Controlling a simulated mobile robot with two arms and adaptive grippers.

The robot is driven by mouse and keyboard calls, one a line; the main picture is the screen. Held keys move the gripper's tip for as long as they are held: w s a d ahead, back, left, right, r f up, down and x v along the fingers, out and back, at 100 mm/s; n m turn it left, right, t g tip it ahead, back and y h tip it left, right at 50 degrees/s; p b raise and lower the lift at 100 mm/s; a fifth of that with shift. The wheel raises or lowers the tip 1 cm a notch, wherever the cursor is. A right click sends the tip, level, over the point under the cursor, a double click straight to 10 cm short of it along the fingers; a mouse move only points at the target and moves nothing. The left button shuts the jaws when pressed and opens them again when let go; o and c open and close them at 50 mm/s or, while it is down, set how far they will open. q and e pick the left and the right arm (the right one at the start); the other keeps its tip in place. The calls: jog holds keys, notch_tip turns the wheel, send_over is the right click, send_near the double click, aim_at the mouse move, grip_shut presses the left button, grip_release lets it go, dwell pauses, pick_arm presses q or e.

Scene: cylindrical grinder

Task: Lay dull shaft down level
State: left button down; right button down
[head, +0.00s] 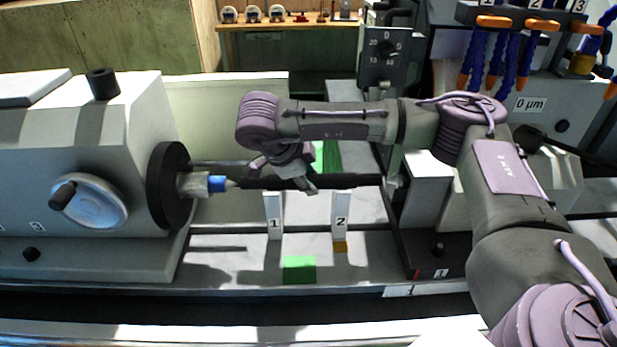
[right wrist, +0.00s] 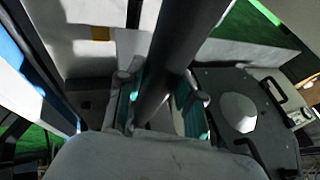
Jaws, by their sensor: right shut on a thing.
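The dull shaft (head: 350,181) is a dark rod, lying nearly level in the head view. It spans from near the blue-ringed centre (head: 217,184) on the left to near the right-hand centre (head: 391,184). My right gripper (head: 298,182) is shut on its left-middle part. In the right wrist view the shaft (right wrist: 182,45) runs between the fingers of my right gripper (right wrist: 158,105). White supports marked 1 (head: 273,216) and 2 (head: 341,214) stand just below the shaft in the picture; I cannot tell whether it touches them. My left gripper is not in view.
The headstock with its black disc (head: 168,185) and handwheel (head: 92,202) stands at left. A green square (head: 299,270) lies on the bed in front. Blue coolant hoses (head: 495,55) hang at upper right. A wooden shelf (head: 290,24) is at the back.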

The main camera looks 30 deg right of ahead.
jog(key=c, duration=1.1)
grip_release()
jog(key=shift+r, duration=0.25)
jog(key=o, duration=0.4)
jog(key=shift+s+a, duration=0.1)
jog(key=shift+f, duration=0.35)
jog(key=v, duration=1.2)
jog(key=shift+r, duration=0.25)
